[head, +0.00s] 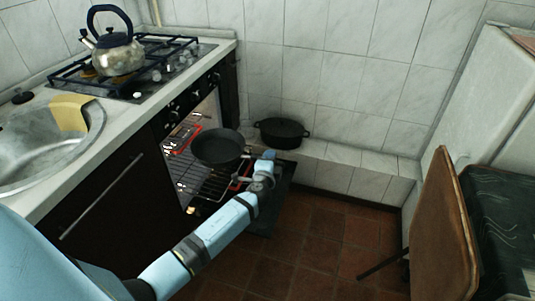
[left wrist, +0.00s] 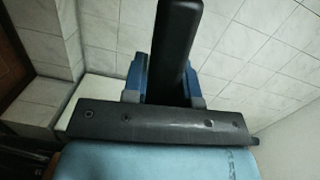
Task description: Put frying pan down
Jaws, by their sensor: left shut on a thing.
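A dark frying pan (head: 218,146) is level in front of the open oven, over the wire rack (head: 197,176) as the head view sees it. I cannot tell whether its base touches the rack. My left gripper (head: 264,163) is at the pan's right side, shut on its handle. In the left wrist view the black handle (left wrist: 176,45) stands between the blue fingers of the left gripper (left wrist: 165,80). The handle is mostly hidden by the gripper in the head view. My right gripper is in neither view.
A black two-handled pot (head: 282,132) stands on the tiled ledge (head: 345,156) behind. The open oven door (head: 277,197) lies under my left arm. A kettle (head: 115,52) is on the stove. A brown wooden board or chair back (head: 446,230) stands at right; the floor between is clear.

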